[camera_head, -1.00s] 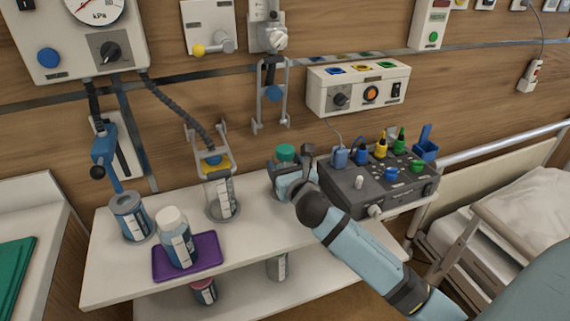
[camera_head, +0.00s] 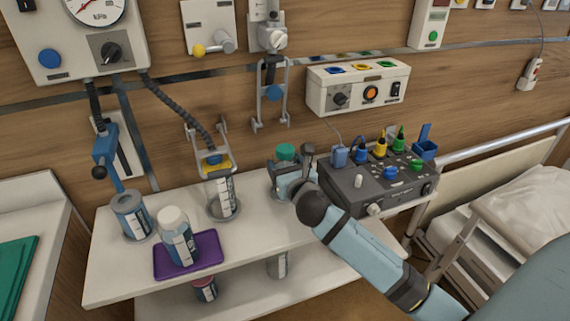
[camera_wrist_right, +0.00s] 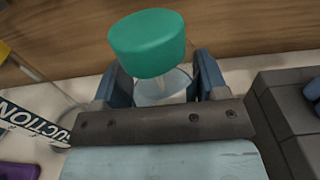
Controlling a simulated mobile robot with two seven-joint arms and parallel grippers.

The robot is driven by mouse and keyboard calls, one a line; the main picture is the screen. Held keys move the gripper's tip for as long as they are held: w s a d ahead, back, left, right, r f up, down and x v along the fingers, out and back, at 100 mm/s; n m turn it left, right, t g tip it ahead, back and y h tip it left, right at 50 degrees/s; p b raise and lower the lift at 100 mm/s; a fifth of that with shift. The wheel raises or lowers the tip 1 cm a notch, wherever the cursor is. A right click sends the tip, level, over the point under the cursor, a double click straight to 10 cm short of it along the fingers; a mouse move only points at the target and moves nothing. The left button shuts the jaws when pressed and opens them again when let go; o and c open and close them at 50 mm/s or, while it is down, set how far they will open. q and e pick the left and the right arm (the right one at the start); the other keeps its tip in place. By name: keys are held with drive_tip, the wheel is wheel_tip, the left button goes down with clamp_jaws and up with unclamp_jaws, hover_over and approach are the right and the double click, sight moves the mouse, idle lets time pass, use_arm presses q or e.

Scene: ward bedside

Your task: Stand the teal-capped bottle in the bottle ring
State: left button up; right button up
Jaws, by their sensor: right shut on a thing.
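The teal-capped bottle (camera_head: 286,153) stands about upright at the back of the white shelf, left of the grey box. My right gripper (camera_head: 287,184) is shut around its body below the cap. In the right wrist view the teal cap (camera_wrist_right: 147,43) rises above the two blue fingers (camera_wrist_right: 165,85), with the clear bottle body between them. The bottle's base is partly hidden by the gripper, and I cannot tell whether it touches the shelf. I cannot make out the bottle ring for certain; it may be hidden behind the gripper. My left gripper is not in view.
A grey box with coloured connectors (camera_head: 378,184) is close on the right. A clear canister (camera_head: 222,196) stands left of the bottle. Further left are a grey-blue canister (camera_head: 130,214) and a white-capped bottle (camera_head: 177,238) on a purple tray (camera_head: 212,249).

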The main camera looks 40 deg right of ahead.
drive_tip(key=shift+f, duration=0.3)
idle(0.4)
drive_tip(key=shift+r+p, duration=0.1)
drive_tip(key=shift+p, duration=1.15)
idle(1.1)
drive_tip(key=shift+f, duration=0.2)
idle(0.5)
drive_tip(key=o, duration=1.2)
drive_tip(key=shift+c, duration=0.2)
